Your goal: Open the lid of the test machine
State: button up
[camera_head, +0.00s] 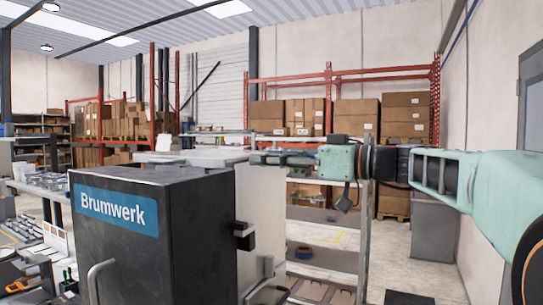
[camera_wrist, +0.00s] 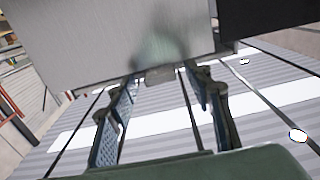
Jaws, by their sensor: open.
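The test machine's light grey body (camera_head: 262,210) stands behind a dark cabinet, with a pale flat lid (camera_head: 190,157) on top that is down as far as I can tell. In the wrist view a brushed metal panel (camera_wrist: 100,40) fills the top, with a small tab (camera_wrist: 160,75) at its edge. My gripper (camera_head: 256,158) reaches in from the right at the height of the lid's right edge. In the wrist view my gripper (camera_wrist: 163,80) is open, its fingers either side of the tab. I cannot tell whether they touch it.
The dark cabinet (camera_head: 150,245) labelled Brumwerk, with a handle and side latch, blocks much of the machine. A metal shelf rack (camera_head: 330,262) stands behind my arm. A workbench with parts (camera_head: 40,195) is at the left. Red racks with boxes (camera_head: 355,115) stand at the back.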

jog(key=shift+c, duration=0.2)
grip_shut()
jog(key=shift+r, duration=0.1)
